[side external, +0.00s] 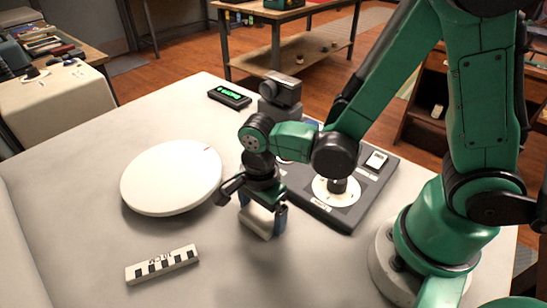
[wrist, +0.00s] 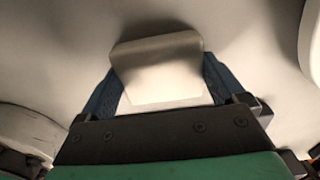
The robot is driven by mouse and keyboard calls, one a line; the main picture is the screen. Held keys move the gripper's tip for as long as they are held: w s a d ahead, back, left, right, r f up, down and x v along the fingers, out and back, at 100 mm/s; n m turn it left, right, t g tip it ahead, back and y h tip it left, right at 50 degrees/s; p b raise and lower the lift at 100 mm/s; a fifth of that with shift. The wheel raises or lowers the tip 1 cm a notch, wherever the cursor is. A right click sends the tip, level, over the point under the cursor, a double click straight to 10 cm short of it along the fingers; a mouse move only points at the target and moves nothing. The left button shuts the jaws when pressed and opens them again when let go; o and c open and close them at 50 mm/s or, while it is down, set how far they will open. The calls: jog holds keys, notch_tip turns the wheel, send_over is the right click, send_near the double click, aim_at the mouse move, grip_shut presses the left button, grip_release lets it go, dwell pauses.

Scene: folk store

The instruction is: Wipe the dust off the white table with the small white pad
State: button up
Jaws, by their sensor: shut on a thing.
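The small white pad (side external: 257,221) is held between the fingers of my gripper (side external: 262,212), low over the middle of the white table (side external: 80,190). In the wrist view the pad (wrist: 158,72) sits between the two blue fingertips of my gripper (wrist: 160,85), its upper part angled against its lower part. I cannot tell whether its underside touches the table. The table (wrist: 60,85) looks pale grey with soft shadows there. I cannot make out distinct dust.
A white round disc (side external: 172,178) lies left of my gripper. A black-and-white scale bar (side external: 162,264) lies at front left. A dark board (side external: 338,213) is close on the right. A green-lit display (side external: 230,96) and a grey device (side external: 280,97) stand behind.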

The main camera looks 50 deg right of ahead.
jog(key=shift+d, duration=0.9)
jog(key=shift+r, duration=0.25)
jog(key=shift+s+r, duration=0.2)
jog(key=shift+r, duration=3.5)
jog(key=a+r+n, duration=0.4)
jog(key=a+r, duration=0.1)
jog(key=a, duration=0.2)
notch_tip(320, 180, up, 6)
jog(key=n, duration=0.5)
send_over(220, 303)
notch_tip(220, 303, down, 19)
jog(key=shift+r, duration=0.15)
